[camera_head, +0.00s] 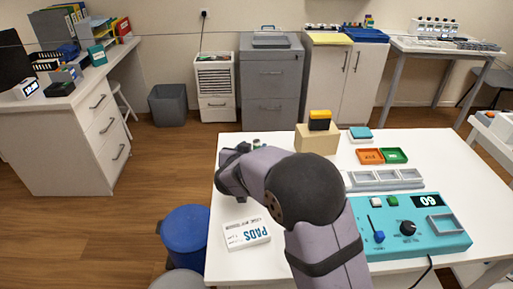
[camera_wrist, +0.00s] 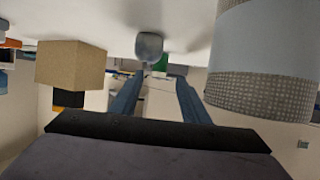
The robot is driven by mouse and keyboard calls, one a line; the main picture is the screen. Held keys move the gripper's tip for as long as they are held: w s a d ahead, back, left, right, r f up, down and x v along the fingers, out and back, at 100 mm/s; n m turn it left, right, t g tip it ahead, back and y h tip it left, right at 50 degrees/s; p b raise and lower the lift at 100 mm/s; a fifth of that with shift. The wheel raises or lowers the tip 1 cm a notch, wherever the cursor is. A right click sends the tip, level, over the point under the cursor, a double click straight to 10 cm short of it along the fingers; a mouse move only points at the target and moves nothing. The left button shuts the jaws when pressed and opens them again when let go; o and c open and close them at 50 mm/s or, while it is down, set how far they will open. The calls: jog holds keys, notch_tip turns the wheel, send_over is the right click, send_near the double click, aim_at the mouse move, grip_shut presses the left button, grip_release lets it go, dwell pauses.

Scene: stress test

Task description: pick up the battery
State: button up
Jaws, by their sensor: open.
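My gripper (camera_wrist: 158,80) is open, its two blue-grey fingers reaching forward with a gap between them; the wrist view is upside down. Beyond the fingertips is a small rounded grey thing (camera_wrist: 150,45) on the white table, with a green patch (camera_wrist: 161,62) by it. Small dark and green things (camera_head: 257,143) show past my wrist in the head view. A black block with a yellow-orange top (camera_head: 319,120) stands on a tan block (camera_head: 318,141); both also show at left in the wrist view (camera_wrist: 68,98). I cannot tell which thing is the battery.
A large grey cylinder (camera_wrist: 262,55) with textured bands is close at right in the wrist view. The table (camera_head: 225,272) also holds a PADS box (camera_head: 246,234), a teal control box (camera_head: 450,243), grey trays (camera_head: 385,180) and orange (camera_head: 370,156) and green (camera_head: 393,155) trays.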

aim_at(256, 144)
jog(key=shift+x, duration=2.9)
jog(key=shift+r, duration=0.1)
jog(key=shift+c, duration=0.7)
grip_shut()
